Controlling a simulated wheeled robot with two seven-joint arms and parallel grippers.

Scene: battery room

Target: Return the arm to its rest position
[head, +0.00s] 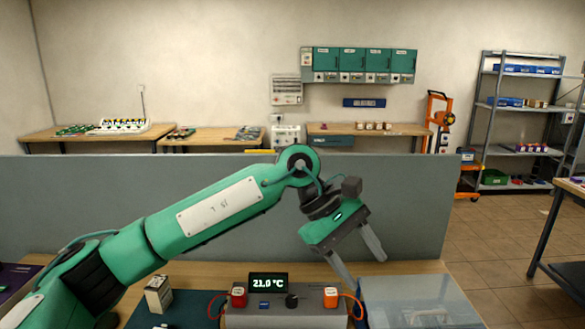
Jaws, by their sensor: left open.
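My left arm comes in from the left and reaches across above the workbench. My left gripper (362,268) points down and to the right, its two grey fingers apart with nothing between them. It hangs above the back right of the bench, near a clear-walled box (420,300) and a grey device. My right gripper is not in view.
The grey device (262,318) has a display reading 21.0 °C (268,283) and red and orange connectors with cables. A small carton (158,294) stands left of it. A grey partition (90,200) runs behind the bench (225,268). Shelves (520,105) stand far right.

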